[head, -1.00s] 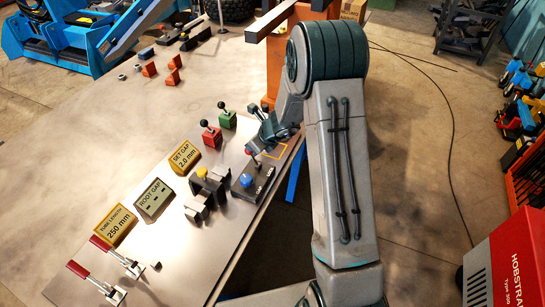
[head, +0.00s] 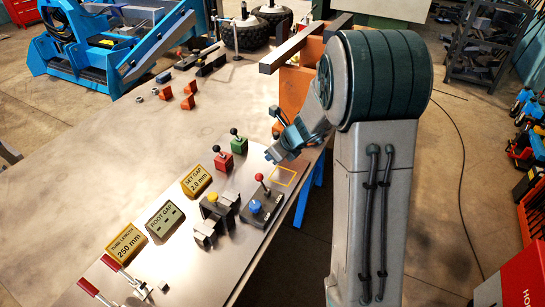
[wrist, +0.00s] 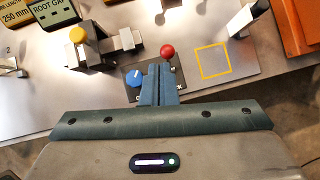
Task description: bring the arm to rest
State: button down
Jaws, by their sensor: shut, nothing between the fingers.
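My gripper (head: 272,156) is shut and empty, held above the right side of the metal table (head: 120,160). In the wrist view its closed blue fingers (wrist: 157,70) overlap the edge of a grey control box with a blue knob (head: 255,206) and a red ball-topped lever (head: 259,178). In the head view the gripper is apart from the box and behind it. The red lever (wrist: 168,52) also shows just beside the fingertips in the wrist view. My forearm fills the right of the head view.
A yellow square outline (head: 284,176) on the table is empty. A red lever box (head: 223,161) and a green one (head: 239,145) stand left of my gripper. A yellow-knobbed fixture (head: 213,199) and label blocks (head: 197,181) are nearer. An orange block (head: 294,98) stands behind my gripper.

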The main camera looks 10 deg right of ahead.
dwell(0.3)
jog(key=s+a+r+n+g+b, duration=0.1)
jog(key=s+r+n, duration=0.3)
jog(key=s+n, duration=0.3)
jog(key=s+a+r+n, duration=0.2)
jog(key=s+r+n, duration=0.3)
jog(key=s+n, duration=0.15)
jog(key=s+d+r+n+h, duration=0.1)
jog(key=s+d+n+h, duration=0.1)
jog(key=s+n, duration=0.5)
jog(key=s+d+r+n+h+b, duration=0.1)
jog(key=s+d+n+h, duration=0.1)
jog(key=s+n, duration=0.5)
jog(key=shift+s+d+g+h, duration=0.3)
jog(key=shift+s+d+g, duration=0.1)
jog(key=shift+s+d, duration=0.35)
jog(key=shift+w+d, duration=0.1)
